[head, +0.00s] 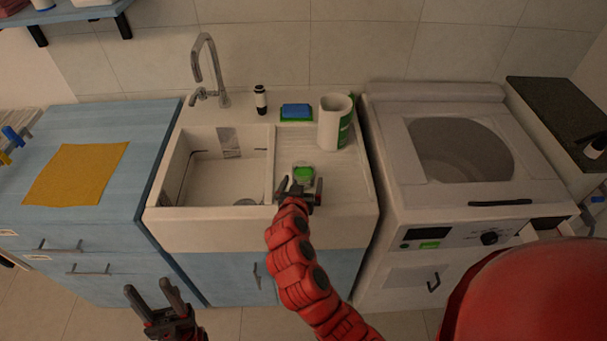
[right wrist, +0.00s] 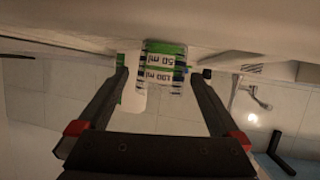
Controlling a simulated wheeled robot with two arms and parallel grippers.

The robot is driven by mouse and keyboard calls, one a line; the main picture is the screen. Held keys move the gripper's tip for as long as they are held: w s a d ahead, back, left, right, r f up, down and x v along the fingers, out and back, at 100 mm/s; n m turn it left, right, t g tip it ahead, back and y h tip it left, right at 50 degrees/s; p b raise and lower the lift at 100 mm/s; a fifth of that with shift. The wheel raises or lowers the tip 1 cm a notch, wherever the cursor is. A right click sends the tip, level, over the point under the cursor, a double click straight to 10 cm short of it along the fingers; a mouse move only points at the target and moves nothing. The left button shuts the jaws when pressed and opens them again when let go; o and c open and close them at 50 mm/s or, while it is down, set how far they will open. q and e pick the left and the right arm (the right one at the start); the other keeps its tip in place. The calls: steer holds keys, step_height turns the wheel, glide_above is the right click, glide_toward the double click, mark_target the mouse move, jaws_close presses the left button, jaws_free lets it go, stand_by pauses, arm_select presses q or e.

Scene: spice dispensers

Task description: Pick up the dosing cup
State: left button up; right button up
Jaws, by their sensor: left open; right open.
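The dosing cup (head: 303,172) is a small clear cup with green on it, standing on the drainboard right of the sink basin. In the right wrist view the dosing cup (right wrist: 163,68) shows green bands and "50 ml" and "100 ml" marks, upside down. My right gripper (head: 301,186) is open at the cup's near side. In its wrist view the fingertips of the right gripper (right wrist: 158,75) lie to either side of the cup, with gaps visible; contact cannot be told. My left gripper (head: 152,294) is open and empty, low in front of the blue cabinet.
A white and green jug-like container (head: 332,122) stands behind the cup. A blue and green sponge (head: 296,111) and a small black and white bottle (head: 260,99) are at the back. The sink basin (head: 215,185) is left, the washing machine (head: 455,215) right.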

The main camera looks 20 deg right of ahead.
mark_target(302, 183)
steer(key=p+x, duration=0.2)
steer(key=x, duration=0.2)
steer(key=shift+a+f, duration=0.15)
steer(key=shift+a, duration=0.05)
steer(key=shift+w+d+f, duration=0.15)
steer(key=shift+w+f, duration=0.05)
steer(key=shift+w, duration=0.05)
steer(key=c, duration=1.5)
steer(key=shift+o, duration=0.2)
steer(key=shift+r, duration=0.25)
